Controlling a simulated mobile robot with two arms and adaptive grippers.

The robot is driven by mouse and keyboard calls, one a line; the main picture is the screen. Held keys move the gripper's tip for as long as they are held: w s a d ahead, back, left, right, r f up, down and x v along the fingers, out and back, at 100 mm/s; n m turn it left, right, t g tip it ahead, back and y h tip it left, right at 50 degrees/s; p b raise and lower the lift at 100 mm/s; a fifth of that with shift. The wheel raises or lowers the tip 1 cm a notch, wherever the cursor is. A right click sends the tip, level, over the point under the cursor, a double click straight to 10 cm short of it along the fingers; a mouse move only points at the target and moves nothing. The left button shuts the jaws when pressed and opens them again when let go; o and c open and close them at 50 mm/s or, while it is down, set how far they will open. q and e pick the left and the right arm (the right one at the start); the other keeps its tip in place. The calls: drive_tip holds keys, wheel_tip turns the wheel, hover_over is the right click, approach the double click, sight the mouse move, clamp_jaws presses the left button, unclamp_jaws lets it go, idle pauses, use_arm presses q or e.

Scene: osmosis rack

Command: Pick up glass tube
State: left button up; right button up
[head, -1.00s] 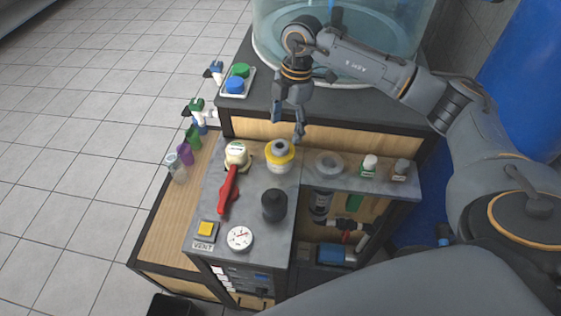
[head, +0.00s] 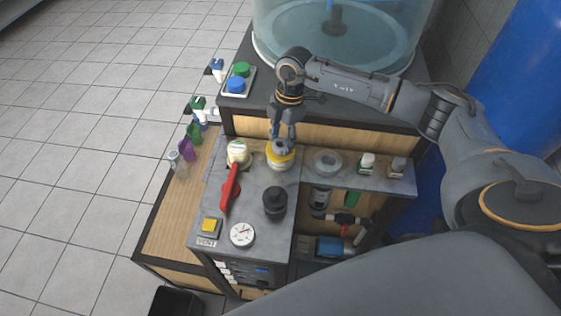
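My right gripper (head: 283,136) points down, its fingertips right at the top of the yellow-collared fitting (head: 281,158) on the grey bench top. The fingers stand closer together than before, with a narrow gap. I cannot tell whether they are shut on anything. I cannot make out a glass tube for certain. A small clear vessel (head: 174,161) stands at the left on the wooden shelf, far from the gripper. A round translucent piece (head: 327,162) lies right of the yellow fitting. My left gripper is not in view.
A red-handled valve (head: 230,188), a black knob (head: 275,203), a gauge (head: 242,234) and a yellow button (head: 209,226) crowd the bench top. Two small bottles (head: 366,163) (head: 397,167) stand at the right. A large clear tank (head: 340,40) stands behind.

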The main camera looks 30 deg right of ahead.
use_arm(q)
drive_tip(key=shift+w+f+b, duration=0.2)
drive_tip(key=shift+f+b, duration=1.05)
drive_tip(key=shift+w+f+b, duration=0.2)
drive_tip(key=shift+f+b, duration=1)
drive_tip(key=shift+b, duration=0.05)
use_arm(e)
wheel_tip(320, 180, up, 28)
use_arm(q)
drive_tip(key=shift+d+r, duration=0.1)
